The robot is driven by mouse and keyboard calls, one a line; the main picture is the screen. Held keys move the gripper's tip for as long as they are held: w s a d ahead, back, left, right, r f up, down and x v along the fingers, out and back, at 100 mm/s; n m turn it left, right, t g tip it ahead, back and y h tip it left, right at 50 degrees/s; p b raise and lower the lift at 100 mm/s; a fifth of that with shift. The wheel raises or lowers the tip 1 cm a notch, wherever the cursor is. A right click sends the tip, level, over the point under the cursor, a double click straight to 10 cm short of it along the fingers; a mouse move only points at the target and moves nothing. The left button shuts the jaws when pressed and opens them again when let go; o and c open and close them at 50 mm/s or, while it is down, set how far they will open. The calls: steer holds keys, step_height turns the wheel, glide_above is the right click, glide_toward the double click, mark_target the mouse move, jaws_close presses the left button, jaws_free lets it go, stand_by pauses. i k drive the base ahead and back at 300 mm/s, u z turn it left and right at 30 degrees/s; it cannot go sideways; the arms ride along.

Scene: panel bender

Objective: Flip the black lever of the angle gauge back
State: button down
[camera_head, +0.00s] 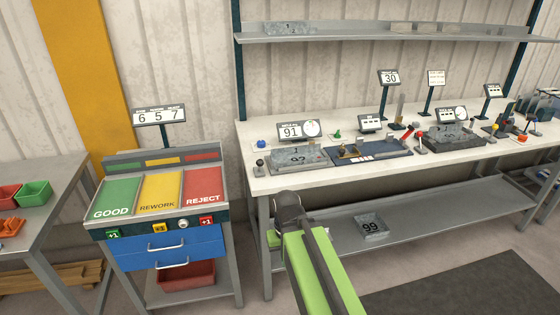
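A small black-knobbed lever (260,163) stands at the left front of the workbench, beside a grey block marked 92 (300,159). It looks roughly upright; its exact tilt is too small to tell. Behind the block, a display reading 91 with a round dial (298,130) appears to be the angle gauge's readout; its small label is not legible. My green arm reaches up from the bottom middle, its dark end (289,206) in front of the bench's front edge, below and right of the lever and apart from it in the picture. The fingers cannot be made out.
The bench (250,186) carries a dark fixture (372,150), a red-knobbed lever (419,137) and more displays. A sorting stand (132,227) with green, yellow and red panels is left of the bench.

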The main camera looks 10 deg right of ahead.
mark_target(260, 163)
steer(key=u, duration=0.1)
steer(key=i, duration=0.5)
steer(key=u, duration=4)
steer(key=i, duration=0.1)
steer(key=z, duration=1.9)
steer(key=k, duration=0.2)
steer(key=u, duration=2)
steer(key=k, duration=1.8)
steer(key=z, duration=0.85)
